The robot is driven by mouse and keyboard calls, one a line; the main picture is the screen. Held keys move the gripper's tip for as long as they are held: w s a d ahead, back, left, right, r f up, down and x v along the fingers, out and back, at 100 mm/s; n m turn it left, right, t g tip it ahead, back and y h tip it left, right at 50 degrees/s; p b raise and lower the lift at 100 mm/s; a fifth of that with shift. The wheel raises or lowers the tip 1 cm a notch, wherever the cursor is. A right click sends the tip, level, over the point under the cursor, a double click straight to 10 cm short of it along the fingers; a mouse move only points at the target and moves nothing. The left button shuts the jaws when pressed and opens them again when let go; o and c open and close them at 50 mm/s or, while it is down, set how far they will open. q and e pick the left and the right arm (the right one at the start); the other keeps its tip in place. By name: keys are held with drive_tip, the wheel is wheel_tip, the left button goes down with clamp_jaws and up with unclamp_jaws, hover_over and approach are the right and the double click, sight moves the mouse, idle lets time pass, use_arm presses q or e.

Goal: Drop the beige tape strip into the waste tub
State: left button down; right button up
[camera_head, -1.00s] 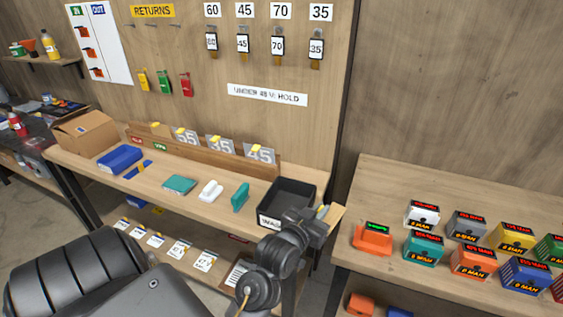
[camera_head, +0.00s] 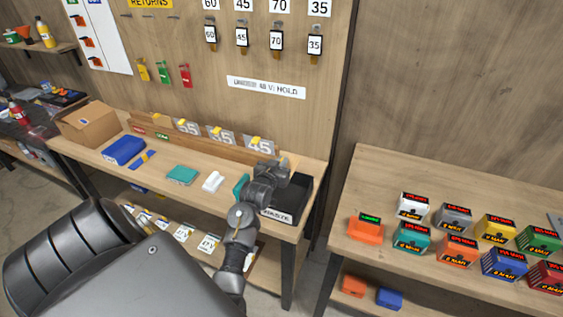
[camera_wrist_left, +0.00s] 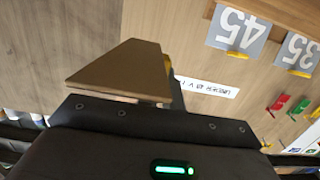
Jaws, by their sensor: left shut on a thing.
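The waste tub (camera_head: 297,196) is a black open box with a white WASTE label, at the right end of the long bench in the head view. My left gripper (camera_head: 282,170) is over the tub's left and back part and hides some of it. It is shut on the beige tape strip, which shows as a flat brown-tan piece (camera_wrist_left: 120,72) beyond the jaws in the left wrist view. In the head view only a small pale bit of the strip shows at the fingertips. My right gripper is not in view.
On the bench left of the tub lie a teal block (camera_head: 183,175), a white item (camera_head: 213,181), a blue case (camera_head: 124,150) and a cardboard box (camera_head: 90,123). A wooden rack with number cards (camera_head: 261,144) stands behind. A second table (camera_head: 360,180) on the right holds several coloured boxes.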

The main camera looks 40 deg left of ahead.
use_arm(q)
drive_tip(key=shift+s+d, duration=0.1)
wheel_tip(320, 180, down, 8)
drive_tip(key=b, duration=0.4)
drive_tip(key=shift+r+b, duration=0.25)
drive_tip(key=shift+b, duration=0.1)
drive_tip(key=c, duration=1)
unclamp_jaws()
drive_tip(key=shift+r, duration=0.1)
wheel_tip(320, 180, up, 7)
drive_tip(key=p, duration=0.7)
